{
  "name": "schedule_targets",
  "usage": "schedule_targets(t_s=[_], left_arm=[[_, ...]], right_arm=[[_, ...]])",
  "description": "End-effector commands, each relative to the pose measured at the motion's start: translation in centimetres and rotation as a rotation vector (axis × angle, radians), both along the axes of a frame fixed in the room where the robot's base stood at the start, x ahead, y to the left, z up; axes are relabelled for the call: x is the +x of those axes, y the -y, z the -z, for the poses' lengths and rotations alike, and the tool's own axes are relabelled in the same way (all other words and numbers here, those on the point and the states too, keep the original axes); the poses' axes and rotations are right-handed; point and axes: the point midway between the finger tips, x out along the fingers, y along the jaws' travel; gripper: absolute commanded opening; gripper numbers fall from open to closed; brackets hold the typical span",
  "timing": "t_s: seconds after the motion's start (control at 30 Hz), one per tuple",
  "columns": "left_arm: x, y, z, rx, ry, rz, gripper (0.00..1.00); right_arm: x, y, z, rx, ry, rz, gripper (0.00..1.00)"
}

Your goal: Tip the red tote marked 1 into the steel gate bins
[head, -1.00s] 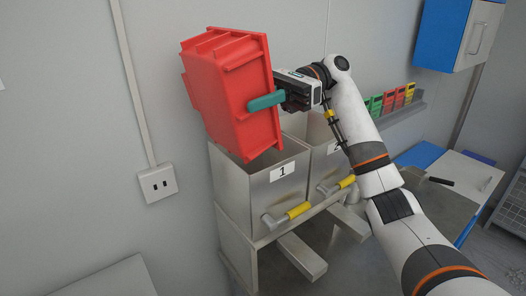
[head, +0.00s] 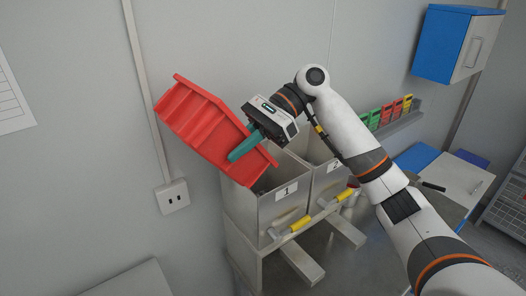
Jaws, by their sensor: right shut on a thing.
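The red tote (head: 195,118) is held in the air, steeply tilted, with its lower right end over the steel gate bin marked 1 (head: 275,210). Its ribbed outside faces me, so its inside and any number on it are hidden. My right gripper (head: 247,145) is shut on the tote's edge with its teal fingers. Something dark shows in the mouth of bin 1 below the tote; I cannot tell what. The steel bin marked 2 (head: 328,180) stands just right of bin 1, partly behind my arm. My left gripper is not in view.
Yellow-handled levers (head: 300,224) stick out at the front of the bins. A wall socket (head: 172,197) is left of them. A rail of green, red and yellow holders (head: 390,112) and a blue cabinet (head: 440,45) are on the right. A clipboard-like board (head: 455,178) lies on the right-hand surface.

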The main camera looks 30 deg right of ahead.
Motion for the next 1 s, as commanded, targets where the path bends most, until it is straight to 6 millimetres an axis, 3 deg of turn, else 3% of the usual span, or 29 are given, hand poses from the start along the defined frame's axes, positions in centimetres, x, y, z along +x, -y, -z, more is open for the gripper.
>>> schedule_targets(t_s=[0.03, 0.17, 0.3, 0.5, 0.63, 1.0], left_arm=[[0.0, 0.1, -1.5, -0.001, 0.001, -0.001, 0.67], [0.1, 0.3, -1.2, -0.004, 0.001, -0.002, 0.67], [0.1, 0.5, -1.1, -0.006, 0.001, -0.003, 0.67], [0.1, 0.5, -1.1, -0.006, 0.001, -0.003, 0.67], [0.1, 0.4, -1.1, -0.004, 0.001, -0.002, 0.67], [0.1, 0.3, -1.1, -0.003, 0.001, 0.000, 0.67]], right_arm=[[-0.1, -0.2, -0.8, -0.022, 0.007, 0.002, 0.00], [-0.3, -1.2, 1.4, -0.156, 0.049, 0.009, 0.00], [-0.7, -2.9, 1.8, -0.343, 0.111, 0.018, 0.00], [-1.2, -5.0, 3.9, -0.478, 0.151, 0.026, 0.00], [-1.6, -6.8, 4.0, -0.615, 0.201, 0.030, 0.00], [-2.0, -8.6, 8.9, -0.805, 0.255, 0.036, 0.00]])
